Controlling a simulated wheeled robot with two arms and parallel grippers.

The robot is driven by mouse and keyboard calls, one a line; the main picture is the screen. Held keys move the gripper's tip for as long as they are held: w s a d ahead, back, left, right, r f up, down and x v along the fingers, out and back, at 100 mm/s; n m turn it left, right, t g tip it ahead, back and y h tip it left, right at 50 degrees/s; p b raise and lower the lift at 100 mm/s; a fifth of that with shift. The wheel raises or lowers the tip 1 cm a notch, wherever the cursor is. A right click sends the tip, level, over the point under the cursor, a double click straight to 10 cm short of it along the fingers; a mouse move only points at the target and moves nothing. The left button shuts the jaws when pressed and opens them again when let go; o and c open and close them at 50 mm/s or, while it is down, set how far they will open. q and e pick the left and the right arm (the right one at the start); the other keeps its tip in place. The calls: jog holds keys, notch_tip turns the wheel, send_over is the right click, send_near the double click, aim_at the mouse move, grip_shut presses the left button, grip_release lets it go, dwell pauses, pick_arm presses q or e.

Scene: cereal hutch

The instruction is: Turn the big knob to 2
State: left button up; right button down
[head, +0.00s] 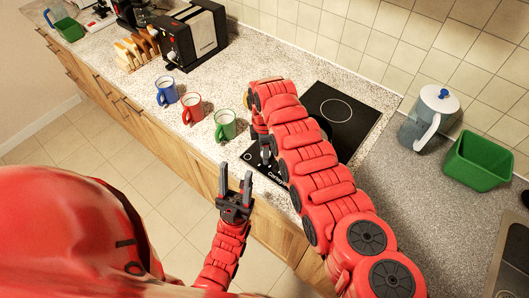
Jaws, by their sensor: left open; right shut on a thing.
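The black cooktop (347,108) is set into the counter, with a printed control strip (272,173) along its front edge. My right arm reaches across the cooktop and hides much of it. My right gripper (265,155) points down at the front left corner of the cooktop and is shut on the big knob. The knob is almost wholly covered by the fingers, so its pointer and the number it shows cannot be read. My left gripper (236,183) is open and empty, in front of the counter edge, apart from the cooktop.
Blue (166,91), red (192,108) and green (225,125) mugs stand left of the cooktop. A toaster (190,38) and a rack of toast (137,50) are behind them. A pitcher (428,117) and a green bin (477,160) stand at right.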

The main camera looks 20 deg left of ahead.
jog(key=m+b, duration=0.3)
jog(key=shift+w+d+f+m, duration=0.1)
jog(key=shift+f+m, duration=0.2)
jog(key=m+b, duration=0.4)
jog(key=shift+w+m, duration=0.1)
jog(key=shift+m, duration=0.2)
jog(key=shift+m+b, duration=0.75)
jog(key=shift+m, duration=0.15)
jog(key=shift+r+m+b, duration=0.15)
jog(key=shift+m+b, duration=0.2)
jog(key=shift+m, duration=0.55)
jog(key=shift+d+r+m+y, duration=0.1)
jog(key=shift+m+y, duration=0.2)
jog(key=shift+m, duration=0.6)
jog(key=shift+r+m, duration=0.1)
jog(key=shift+m, duration=0.8)
jog(key=m+p, duration=0.1)
jog(key=m, duration=0.2)
jog(key=shift+m, duration=0.3)
jog(key=shift+d+m+p, duration=0.1)
jog(key=shift+m+p, duration=0.2)
jog(key=shift+m, duration=1.2)
jog(key=shift+t, duration=0.3)
